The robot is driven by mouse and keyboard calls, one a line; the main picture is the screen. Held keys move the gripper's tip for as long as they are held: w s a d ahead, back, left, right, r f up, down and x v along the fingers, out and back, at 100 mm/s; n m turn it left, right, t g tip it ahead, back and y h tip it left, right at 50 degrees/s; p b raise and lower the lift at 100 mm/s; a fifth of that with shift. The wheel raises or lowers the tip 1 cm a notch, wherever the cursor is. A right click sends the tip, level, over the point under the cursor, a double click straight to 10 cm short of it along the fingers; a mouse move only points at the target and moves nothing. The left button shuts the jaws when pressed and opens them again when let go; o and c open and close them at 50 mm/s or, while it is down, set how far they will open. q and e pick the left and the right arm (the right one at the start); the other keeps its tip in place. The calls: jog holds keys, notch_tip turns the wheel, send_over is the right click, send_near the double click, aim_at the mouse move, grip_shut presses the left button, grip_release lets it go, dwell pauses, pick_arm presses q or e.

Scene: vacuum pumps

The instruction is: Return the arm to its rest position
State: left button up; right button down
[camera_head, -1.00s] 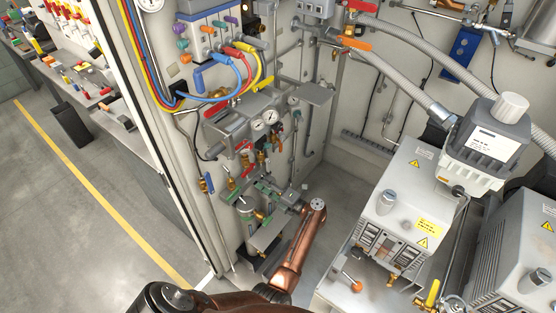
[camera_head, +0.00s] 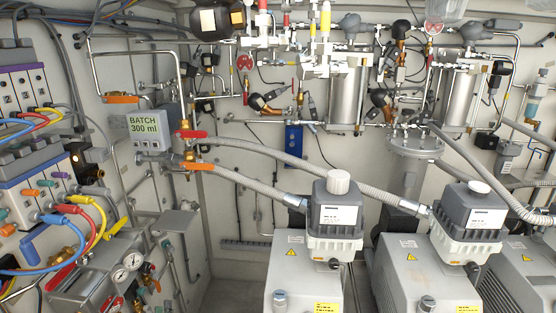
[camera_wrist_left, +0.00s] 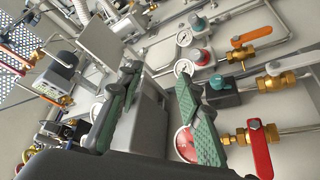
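My left gripper (camera_wrist_left: 157,78) shows in the left wrist view as two dark fingers with green pads. They stand apart with nothing between them, so it is open and empty. A grey box and pipe fittings lie beyond the fingers. A red-handled valve (camera_wrist_left: 261,148) and an orange-handled valve (camera_wrist_left: 257,36) are to their right, mounted on the panel. Whether the fingers touch anything cannot be told. Neither arm shows in the head view now. My right gripper is in no view.
In the head view, vacuum pumps (camera_head: 420,270) fill the lower right. Grey hoses (camera_head: 275,158) run above them from the wall. A display reading "BATCH 300 ml" (camera_head: 148,124) is on the left. Gauges (camera_head: 133,260) and coloured cables (camera_head: 85,212) crowd the left wall.

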pick_arm(q)
jog(key=s+d+f+m+g+h, duration=0.4)
jog(key=s+f+m, duration=0.2)
jog(key=s+f, duration=0.15)
jog(key=s+d+f+m+g+h, duration=0.4)
jog(key=s+f+m+g, duration=0.1)
jog(key=s+f, duration=0.25)
jog(key=s+a+f+m+g+y, duration=0.1)
jog(key=s+a+f+g, duration=0.15)
jog(key=s, duration=0.65)
jog(key=s+a+f+g+y, duration=0.1)
jog(key=s+g, duration=0.3)
jog(key=s, duration=0.5)
jog(key=s+a+f+m+g+y, duration=0.1)
jog(key=s+g, duration=0.2)
jog(key=s, duration=0.6)
notch_tip(320, 180, down, 29)
jog(key=s, duration=0.1)
jog(key=s+f+m+g, duration=0.1)
jog(key=s+f+g, duration=0.1)
jog(key=s+f, duration=1.6)
jog(key=shift+s+d+h, duration=0.4)
jog(key=shift+s+d, duration=0.05)
jog(key=shift+s, duration=0.8)
